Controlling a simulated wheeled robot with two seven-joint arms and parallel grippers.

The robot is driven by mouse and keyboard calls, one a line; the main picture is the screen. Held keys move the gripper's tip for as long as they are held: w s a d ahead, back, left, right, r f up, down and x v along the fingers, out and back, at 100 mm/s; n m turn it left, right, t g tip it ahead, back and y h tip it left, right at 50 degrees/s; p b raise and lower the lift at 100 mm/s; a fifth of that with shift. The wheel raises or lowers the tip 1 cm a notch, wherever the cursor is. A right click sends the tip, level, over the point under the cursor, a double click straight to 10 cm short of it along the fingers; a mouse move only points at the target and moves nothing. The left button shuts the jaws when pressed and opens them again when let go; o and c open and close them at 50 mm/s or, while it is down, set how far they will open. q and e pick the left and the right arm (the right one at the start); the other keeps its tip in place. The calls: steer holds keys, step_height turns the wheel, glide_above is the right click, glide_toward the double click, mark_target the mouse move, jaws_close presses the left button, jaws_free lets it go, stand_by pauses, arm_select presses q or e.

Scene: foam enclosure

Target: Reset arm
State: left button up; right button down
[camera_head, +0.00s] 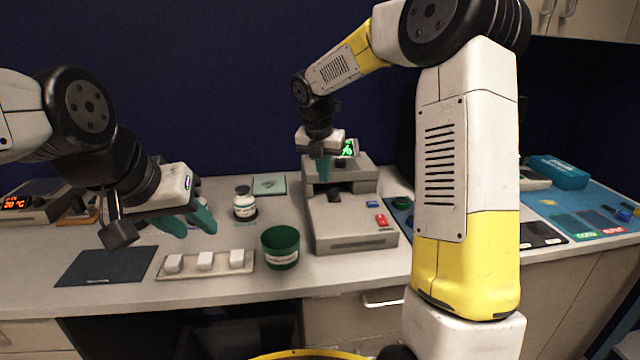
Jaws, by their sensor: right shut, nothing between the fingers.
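My right arm reaches up and over from the right front. Its gripper (323,170) points down with its teal fingertips together and empty, just in front of the small green display (347,148) of the grey-white machine (345,222). Whether it touches the machine cannot be told. My left gripper (192,226) comes in from the left, its two teal fingertips apart with nothing seen between them. It hangs above the counter, behind the tray of white blocks and left of the white bottle (245,206).
A green cup (281,247) stands left of the machine. A tray (206,267) holds three white blocks, beside a dark mat (104,267). A device with an orange display (17,203) stands far left. A blue box (558,172) and blue mat (590,212) lie right.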

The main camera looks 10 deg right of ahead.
steer(key=s+d+r+m+t+y, duration=0.1)
steer(key=s+d+r+m, duration=0.1)
steer(key=s+r+m, duration=0.4)
steer(key=s+d+r+m, duration=0.1)
steer(key=s+r+m, duration=0.2)
steer(key=s+m, duration=0.6)
steer(key=s+f+m+t+y, duration=0.2)
steer(key=s+m, duration=1.3)
steer(key=s, duration=0.1)
steer(key=shift+d+y, duration=0.4)
steer(key=shift+r, duration=0.1)
